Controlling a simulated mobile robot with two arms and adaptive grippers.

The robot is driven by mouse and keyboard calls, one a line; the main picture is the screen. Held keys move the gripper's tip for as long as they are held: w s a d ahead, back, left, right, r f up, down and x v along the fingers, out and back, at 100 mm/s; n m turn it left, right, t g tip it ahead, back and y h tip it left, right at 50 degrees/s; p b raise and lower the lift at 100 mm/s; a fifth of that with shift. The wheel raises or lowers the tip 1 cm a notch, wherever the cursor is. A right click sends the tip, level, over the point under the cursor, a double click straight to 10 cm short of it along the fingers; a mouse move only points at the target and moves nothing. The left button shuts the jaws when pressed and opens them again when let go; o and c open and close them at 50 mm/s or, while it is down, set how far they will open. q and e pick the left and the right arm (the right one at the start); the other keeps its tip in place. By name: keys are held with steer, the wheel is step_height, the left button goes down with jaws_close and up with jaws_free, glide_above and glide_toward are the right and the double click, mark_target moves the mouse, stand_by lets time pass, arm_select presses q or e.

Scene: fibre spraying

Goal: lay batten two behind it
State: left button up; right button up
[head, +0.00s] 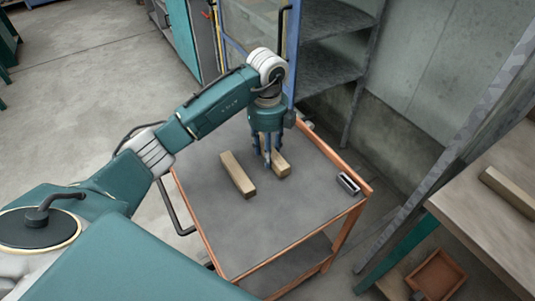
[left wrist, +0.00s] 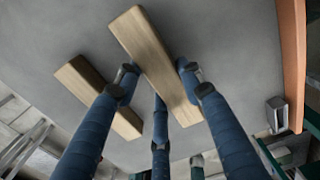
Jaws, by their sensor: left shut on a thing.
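My left gripper (head: 268,155) points straight down over the grey-topped trolley (head: 265,228) and is shut on a wooden batten (head: 282,165). In the left wrist view this batten (left wrist: 155,62) runs between the blue fingers. I cannot tell whether it rests on the trolley top or is just above it. A second wooden batten (head: 238,174) lies on the trolley to the left, apart from the held one and roughly parallel; it also shows in the left wrist view (left wrist: 98,92). The fingers partly hide the held batten. My right gripper is out of view.
A small metal block (head: 348,184) sits near the trolley's right orange rim. The front of the trolley top is clear. A bench (head: 480,225) at the right carries another wooden piece (head: 510,192), with a brown tray (head: 437,275) below. Grey shelves (head: 330,68) stand behind the trolley.

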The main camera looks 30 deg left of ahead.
arm_select(q)
steer(key=shift+f, duration=0.8)
steer(key=shift+f, duration=0.1)
steer(key=o, duration=1.2)
step_height(320, 180, up, 12)
steer(key=shift+r, duration=0.15)
